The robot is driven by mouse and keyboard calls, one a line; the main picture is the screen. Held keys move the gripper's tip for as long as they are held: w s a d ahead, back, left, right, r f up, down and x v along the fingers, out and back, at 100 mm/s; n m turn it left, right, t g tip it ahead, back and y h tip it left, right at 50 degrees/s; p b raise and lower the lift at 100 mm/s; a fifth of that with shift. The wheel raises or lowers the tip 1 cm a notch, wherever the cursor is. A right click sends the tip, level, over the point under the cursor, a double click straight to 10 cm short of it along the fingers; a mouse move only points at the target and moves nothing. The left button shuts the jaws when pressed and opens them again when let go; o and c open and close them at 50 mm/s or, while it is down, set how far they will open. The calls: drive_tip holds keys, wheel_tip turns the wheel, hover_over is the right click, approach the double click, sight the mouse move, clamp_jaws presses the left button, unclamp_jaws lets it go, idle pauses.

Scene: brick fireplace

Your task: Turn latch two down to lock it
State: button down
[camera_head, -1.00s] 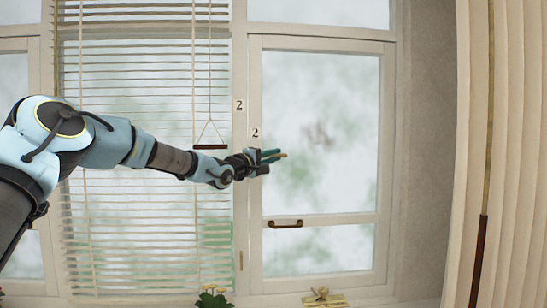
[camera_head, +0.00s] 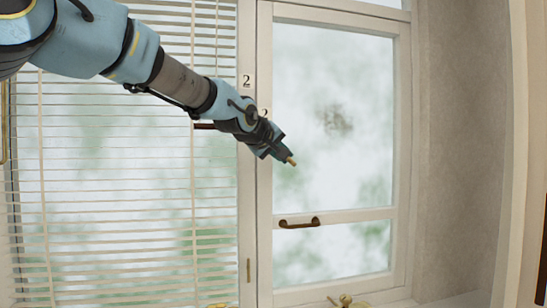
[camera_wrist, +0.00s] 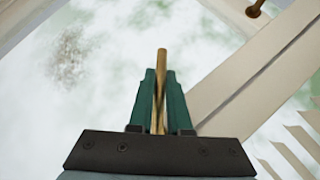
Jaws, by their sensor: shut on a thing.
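The bar's tip also shows in the head view (camera_head: 291,161). It appears to be the lever of latch two; my gripper hides its mount, so I cannot see how it joins the frame.
A second "2" plate (camera_head: 246,80) is higher on the post. Slatted blinds (camera_head: 110,180) hang at left behind my arm. A brown handle (camera_head: 298,222) sits on the lower rail, and a brass fitting (camera_head: 347,301) is on the bottom frame.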

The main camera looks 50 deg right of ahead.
drive_tip(key=shift+w+a+f+m+t+y+p, duration=0.35)
drive_tip(key=shift+w+a+m+t+y+p, duration=0.25)
drive_tip(key=shift+y, duration=0.5)
drive_tip(key=shift+w+a+f+m+t+y+p, duration=0.3)
drive_tip(key=shift+a+m+t+y+p, duration=0.25)
drive_tip(key=shift+m+y, duration=0.4)
drive_tip(key=shift+w+a+f+m+t+y+p, duration=0.4)
drive_tip(key=shift+a+m+t+y, duration=0.2)
drive_tip(key=shift+y, duration=0.65)
drive_tip(key=shift+w, duration=0.15)
drive_tip(key=c, duration=0.9)
unclamp_jaws()
drive_tip(key=shift+d, duration=0.1)
drive_tip(key=shift+o, duration=0.2)
drive_tip(key=shift+r, duration=0.1)
drive_tip(key=b+v, duration=0.3)
drive_tip(key=v, duration=0.7)
drive_tip(key=shift+s+a+r, duration=0.2)
drive_tip(key=shift+s+r, duration=0.05)
